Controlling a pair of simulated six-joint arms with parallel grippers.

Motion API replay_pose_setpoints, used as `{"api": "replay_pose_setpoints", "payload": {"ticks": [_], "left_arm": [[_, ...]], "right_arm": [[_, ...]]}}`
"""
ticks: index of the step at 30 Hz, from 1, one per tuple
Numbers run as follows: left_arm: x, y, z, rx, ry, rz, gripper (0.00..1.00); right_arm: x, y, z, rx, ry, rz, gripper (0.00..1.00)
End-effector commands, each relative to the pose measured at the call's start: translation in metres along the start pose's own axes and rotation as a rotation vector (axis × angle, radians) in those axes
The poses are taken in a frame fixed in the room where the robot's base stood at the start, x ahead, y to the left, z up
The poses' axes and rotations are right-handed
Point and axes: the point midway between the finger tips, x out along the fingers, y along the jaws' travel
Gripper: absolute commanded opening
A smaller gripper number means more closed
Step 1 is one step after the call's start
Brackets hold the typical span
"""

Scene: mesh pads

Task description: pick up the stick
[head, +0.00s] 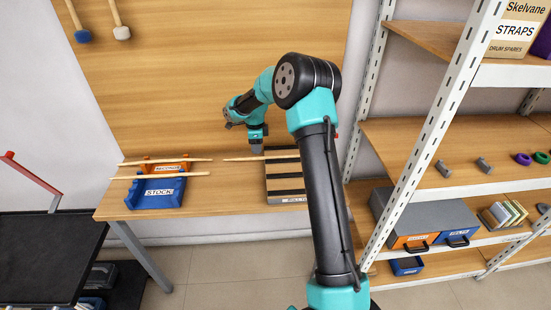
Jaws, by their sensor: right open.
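Three pale wooden sticks lie on the wooden table. One stick (284,158) lies across the far end of a dark-striped pad block (287,181), its thin tip pointing left beyond the block. A second stick (190,160) rests on an orange holder (166,167). A third stick (135,177) rests across a blue holder (160,194) marked STOCK. My right gripper (257,149) is open, pointing down at the stick on the pad block. It is too small to tell whether the fingers straddle or touch the stick. My left gripper is out of view.
Two mallets (82,36) (122,33) hang on the wooden back panel. A white-framed shelf (440,133) with boxes and small parts stands at the right. The table between the holders and pad block is clear.

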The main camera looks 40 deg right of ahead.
Motion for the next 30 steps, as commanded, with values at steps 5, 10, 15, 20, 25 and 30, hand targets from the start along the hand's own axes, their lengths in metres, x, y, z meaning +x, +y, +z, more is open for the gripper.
{"api": "replay_pose_setpoints", "payload": {"ticks": [5, 10, 15, 20, 25, 30], "left_arm": [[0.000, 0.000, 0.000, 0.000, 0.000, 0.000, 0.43], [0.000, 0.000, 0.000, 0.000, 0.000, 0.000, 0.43], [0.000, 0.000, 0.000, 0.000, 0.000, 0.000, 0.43], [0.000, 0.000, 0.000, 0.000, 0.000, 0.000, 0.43], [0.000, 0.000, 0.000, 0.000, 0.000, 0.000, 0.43], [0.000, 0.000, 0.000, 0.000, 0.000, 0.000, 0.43]], "right_arm": [[0.000, 0.000, 0.000, 0.000, 0.000, 0.000, 0.46], [0.003, 0.000, -0.001, 0.000, 0.000, 0.001, 0.46], [0.021, 0.003, -0.003, 0.000, 0.002, 0.004, 0.46], [0.042, 0.004, -0.004, 0.000, 0.000, 0.002, 0.46], [0.053, 0.004, -0.004, -0.001, 0.000, 0.001, 0.46], [0.052, 0.004, -0.004, -0.001, 0.000, 0.000, 0.46]]}}
